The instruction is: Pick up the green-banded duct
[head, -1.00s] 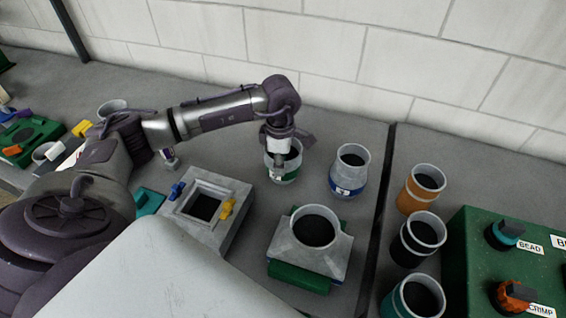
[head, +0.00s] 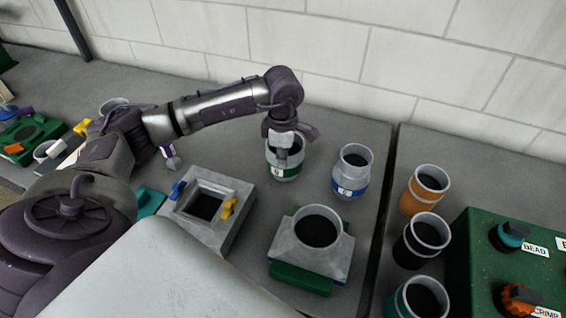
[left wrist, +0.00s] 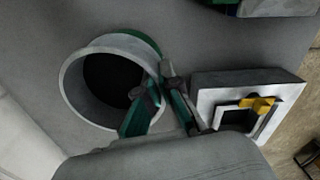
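The green-banded duct (head: 285,174) is a grey open cylinder with a green band and a white label, upright behind the square-topped fitting. My left gripper (head: 283,153) points down at its mouth, covering part of the rim. In the left wrist view the duct's round rim (left wrist: 68,88) and dark opening show, with a little green band behind. There my left gripper (left wrist: 160,88) has one finger over the opening and one outside, shut on the duct wall between. Whether the duct's base touches the bench is hard to tell. My right gripper is not in view.
A blue-banded duct (head: 350,172) stands close on the right. A square-topped fitting (head: 232,196) with blue and yellow clips and a round-collared fitting (head: 340,258) stand in front. Orange (head: 420,200), black and teal ducts line the right, beside a green control box (head: 495,270).

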